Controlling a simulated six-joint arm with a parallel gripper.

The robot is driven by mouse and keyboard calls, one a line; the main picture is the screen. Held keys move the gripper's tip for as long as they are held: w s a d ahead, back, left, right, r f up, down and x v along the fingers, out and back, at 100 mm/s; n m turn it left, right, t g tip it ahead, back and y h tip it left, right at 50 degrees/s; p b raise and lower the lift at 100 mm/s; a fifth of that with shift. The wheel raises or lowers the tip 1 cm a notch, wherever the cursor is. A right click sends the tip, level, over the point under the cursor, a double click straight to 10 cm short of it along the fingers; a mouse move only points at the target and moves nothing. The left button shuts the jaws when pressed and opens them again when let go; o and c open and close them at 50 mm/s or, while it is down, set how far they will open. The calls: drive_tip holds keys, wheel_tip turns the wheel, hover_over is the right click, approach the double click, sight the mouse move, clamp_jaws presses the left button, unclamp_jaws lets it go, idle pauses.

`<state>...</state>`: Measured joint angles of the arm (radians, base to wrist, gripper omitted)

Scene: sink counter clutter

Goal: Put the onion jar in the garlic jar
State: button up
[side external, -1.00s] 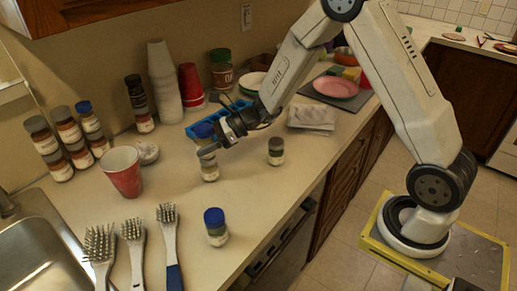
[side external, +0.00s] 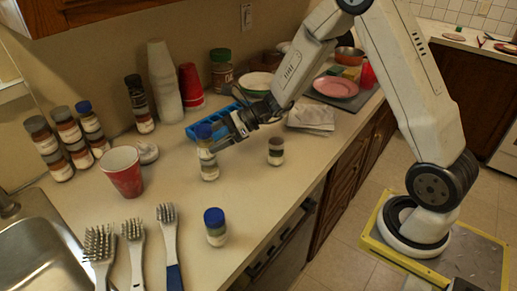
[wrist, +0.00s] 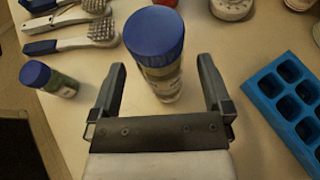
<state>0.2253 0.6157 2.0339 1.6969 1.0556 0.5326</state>
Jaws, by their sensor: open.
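A single blue-lidded jar (side external: 216,235) stands nearer the front, and a grey-lidded jar (side external: 276,155) stands to the right. The labels are too small to read, so I cannot tell which is onion or garlic. My gripper (side external: 224,141) is open beside the upper jar. In the wrist view, the open fingers (wrist: 160,72) point toward the stack's blue lid (wrist: 153,35), one on each side. Contact is not clear.
A blue tray (side external: 193,130) lies behind the stack. A red cup (side external: 123,173), several brushes (side external: 134,235) and the sink (side external: 35,245) are left. Several stacked jars (side external: 67,135) line the wall. Bare counter lies between the stack and the front jar.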

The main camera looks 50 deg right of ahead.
drive_tip(key=v, duration=0.9)
drive_tip(key=shift+a, duration=0.1)
idle(0.3)
drive_tip(key=s+a+f+n+g+h, duration=0.1)
drive_tip(key=s+n+h, duration=0.4)
drive_tip(key=n, duration=0.7)
drive_tip(key=s+a+f+n+g+h, duration=0.1)
drive_tip(key=s+f+n+g+h, duration=0.2)
drive_tip(key=s+n+h, duration=0.3)
drive_tip(key=s+n+g, duration=0.1)
drive_tip(key=s+n, duration=0.2)
drive_tip(key=n, duration=0.3)
drive_tip(key=shift+s+f+n, duration=0.25)
drive_tip(key=shift+s+n, duration=0.05)
drive_tip(key=shift+n, duration=0.1)
